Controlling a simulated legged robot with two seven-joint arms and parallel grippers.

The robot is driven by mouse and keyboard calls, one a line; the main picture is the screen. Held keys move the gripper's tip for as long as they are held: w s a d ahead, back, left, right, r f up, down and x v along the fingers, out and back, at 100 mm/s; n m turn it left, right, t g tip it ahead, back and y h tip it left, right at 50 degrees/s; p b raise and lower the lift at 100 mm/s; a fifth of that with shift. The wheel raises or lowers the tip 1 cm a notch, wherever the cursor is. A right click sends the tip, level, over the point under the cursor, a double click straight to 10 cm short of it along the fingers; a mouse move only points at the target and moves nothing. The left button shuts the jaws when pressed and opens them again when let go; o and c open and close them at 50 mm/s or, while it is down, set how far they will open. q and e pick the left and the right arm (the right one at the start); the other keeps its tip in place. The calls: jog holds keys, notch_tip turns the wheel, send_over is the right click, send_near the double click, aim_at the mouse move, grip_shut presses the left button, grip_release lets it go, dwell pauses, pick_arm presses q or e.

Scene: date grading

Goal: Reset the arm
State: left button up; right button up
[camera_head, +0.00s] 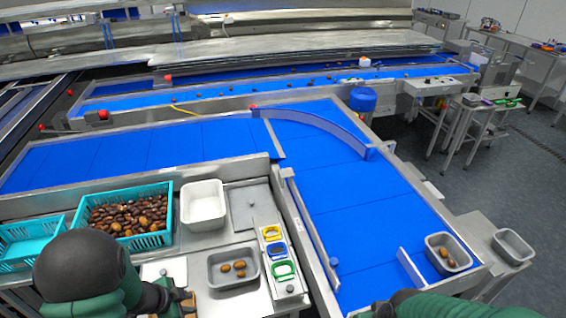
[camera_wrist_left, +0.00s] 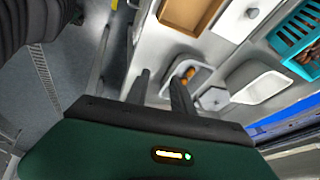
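My left arm reaches in from the lower left of the head view, and its gripper (camera_head: 188,299) is low, in front of the work table. In the left wrist view the two dark fingers of the left gripper (camera_wrist_left: 158,80) stand apart with nothing held between them. My right arm (camera_head: 455,305) crosses the lower right of the head view; its fingers do not show. A grey tray (camera_head: 213,283) with a few dates stands right of the left gripper. In the left wrist view a tray with dates (camera_wrist_left: 187,72) lies beyond the fingers.
A teal crate (camera_head: 164,238) full of dates, an empty teal crate (camera_head: 22,258) and a white tub (camera_head: 202,225) stand behind. Coloured-frame holders (camera_head: 285,290) line the table's right. A blue conveyor (camera_head: 350,210) carries a grey tub (camera_head: 432,243) with dates. Another grey tub (camera_head: 512,258) stands right.

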pick_arm(q)
notch_tip(320, 180, up, 6)
jog(key=n+t+y+b, duration=0.1)
jog(key=n+y+b, duration=0.15)
jog(key=n, duration=0.45)
jog(key=s+d+n+g, duration=0.1)
jog(key=s+d+n, duration=0.2)
jog(key=s, duration=0.3)
jog(key=s+d+r+n+g+b, duration=0.1)
jog(key=s+d+n, duration=0.2)
jog(key=s, duration=0.3)
jog(key=shift+d+r+g, duration=0.15)
jog(key=shift+d+g, duration=0.25)
jog(key=shift+d, duration=0.45)
jog(key=shift+w+a, duration=0.1)
jog(key=shift+w, duration=0.05)
